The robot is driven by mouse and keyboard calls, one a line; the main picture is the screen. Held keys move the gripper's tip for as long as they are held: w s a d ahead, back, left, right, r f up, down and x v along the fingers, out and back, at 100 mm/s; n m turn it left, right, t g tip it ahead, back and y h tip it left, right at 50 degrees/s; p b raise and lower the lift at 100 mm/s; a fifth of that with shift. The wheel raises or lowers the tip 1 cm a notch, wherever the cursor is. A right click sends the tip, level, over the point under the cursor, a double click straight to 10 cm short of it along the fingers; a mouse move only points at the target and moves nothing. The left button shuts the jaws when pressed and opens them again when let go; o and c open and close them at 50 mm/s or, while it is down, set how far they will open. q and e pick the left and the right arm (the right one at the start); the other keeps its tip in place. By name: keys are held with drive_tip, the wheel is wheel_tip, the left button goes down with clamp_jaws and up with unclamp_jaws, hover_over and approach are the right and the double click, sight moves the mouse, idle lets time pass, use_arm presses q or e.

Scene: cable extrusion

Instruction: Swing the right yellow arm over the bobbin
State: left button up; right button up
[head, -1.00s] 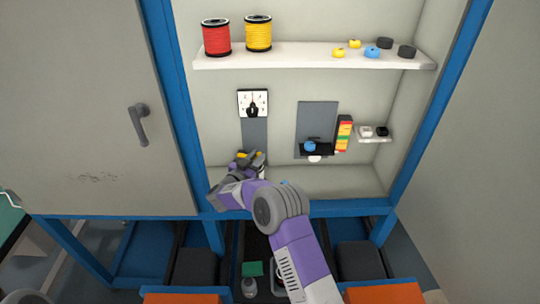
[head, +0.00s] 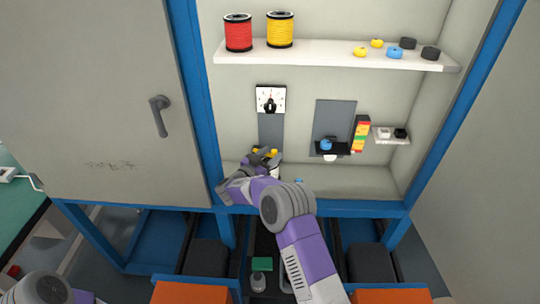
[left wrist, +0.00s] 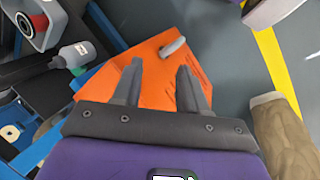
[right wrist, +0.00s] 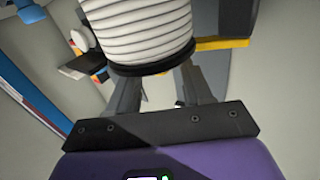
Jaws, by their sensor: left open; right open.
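The bobbin (right wrist: 140,30), wound with white cable between black flanges, fills the top of the right wrist view. A yellow arm (right wrist: 222,43) shows at its right beside a dark block; another small yellow piece shows at its left. In the head view two small yellow parts (head: 273,151) show at my right gripper (head: 264,160), which mostly hides the bobbin. My right gripper (right wrist: 153,90) is open, its fingers just below and partly behind the bobbin in its own view. Contact cannot be told. My left gripper (left wrist: 158,75) is open and empty, away from the cabinet.
A shelf (head: 340,54) above holds a red spool (head: 238,33), a yellow spool (head: 280,30) and small rings. A dial (head: 271,99) is above my right gripper. The open door (head: 100,100) bounds the left. Orange surfaces (head: 195,292) are below.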

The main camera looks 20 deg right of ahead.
drive_tip(key=p+v, duration=0.1)
drive_tip(key=v, duration=0.6)
drive_tip(key=shift+a, duration=0.15)
drive_tip(key=shift+c, duration=0.2)
drive_tip(key=w+d+n+t+y+b, duration=0.1)
drive_tip(key=d+t+b, duration=0.1)
drive_tip(key=d, duration=0.1)
drive_tip(key=w+d+n+t+y+b, duration=0.2)
drive_tip(key=d, duration=0.1)
drive_tip(key=w+d+n+t+y+b, duration=0.1)
drive_tip(key=d+b, duration=0.1)
drive_tip(key=d, duration=0.1)
drive_tip(key=shift+w+n+t+y, duration=0.35)
drive_tip(key=shift+n+t+y, duration=0.05)
clamp_jaws()
